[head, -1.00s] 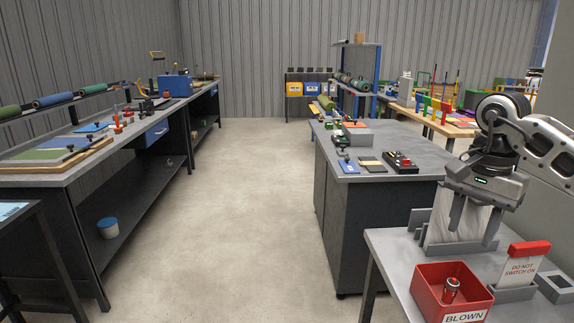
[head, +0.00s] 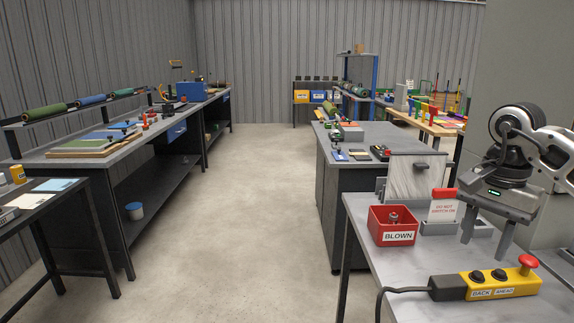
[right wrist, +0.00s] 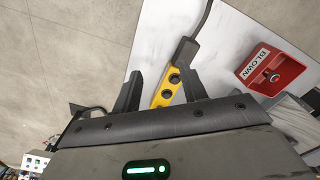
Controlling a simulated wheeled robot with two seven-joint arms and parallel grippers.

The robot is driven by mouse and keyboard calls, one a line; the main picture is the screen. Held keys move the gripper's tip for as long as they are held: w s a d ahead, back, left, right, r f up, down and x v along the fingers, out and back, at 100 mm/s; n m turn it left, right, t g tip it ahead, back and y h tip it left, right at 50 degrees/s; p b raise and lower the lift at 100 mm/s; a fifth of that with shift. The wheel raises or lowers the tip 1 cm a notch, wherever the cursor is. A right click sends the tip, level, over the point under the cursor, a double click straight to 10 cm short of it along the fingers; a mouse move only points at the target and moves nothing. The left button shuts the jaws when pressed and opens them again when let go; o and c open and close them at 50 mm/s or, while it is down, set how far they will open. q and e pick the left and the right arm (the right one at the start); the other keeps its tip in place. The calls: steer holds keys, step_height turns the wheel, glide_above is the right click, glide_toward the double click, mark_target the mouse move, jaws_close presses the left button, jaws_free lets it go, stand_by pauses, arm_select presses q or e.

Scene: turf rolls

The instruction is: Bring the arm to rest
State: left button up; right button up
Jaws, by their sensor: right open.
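My right arm comes in from the right in the head view. Its gripper (head: 486,246) points down with fingers apart and nothing between them, above the grey table (head: 372,262). In the right wrist view, the open fingers (right wrist: 160,92) frame part of a yellow control box, which lies on the table beyond them. That yellow box (head: 500,285) has black buttons, a red knob and a cable in the head view. A pale streaked panel (head: 410,178) stands upright to the left of the gripper, apart from it. My left gripper is out of view.
A red bin labelled BLOWN (head: 378,226) holds a small metal part; it also shows in the right wrist view (right wrist: 290,68). A red-topped DO NOT SWITCH ON tag (head: 442,210) stands beside it. A long workbench (head: 60,165) runs along the left. The floor between is clear.

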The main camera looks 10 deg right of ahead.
steer(key=a+f+m+g+y, duration=0.1)
steer(key=a+f+y, duration=0.35)
steer(key=a, duration=0.65)
steer(key=a+f+m+y, duration=0.1)
steer(key=a+f+y, duration=0.35)
steer(key=a, duration=0.65)
steer(key=s+a+r+m+t+y, duration=0.1)
steer(key=s+a+m+t+y, duration=0.2)
steer(key=a+m+t+y, duration=1.1)
steer(key=d+f+m+t+h, duration=0.2)
steer(key=d+f+m+h, duration=0.25)
steer(key=m+h, duration=0.65)
steer(key=d+f+m+t+h, duration=0.2)
steer(key=d+f+m+h, duration=0.3)
steer(key=m, duration=1.3)
steer(key=s+d+f+m+g+h, duration=0.2)
steer(key=s+f+m+g+h, duration=0.2)
steer(key=s+f+m, duration=0.7)
step_height(320, 180, down, 4)
steer(key=s+g, duration=0.1)
steer(key=g, duration=0.1)
steer(key=shift+s+d+f+m+g, duration=0.25)
steer(key=shift+s+m+g, duration=0.15)
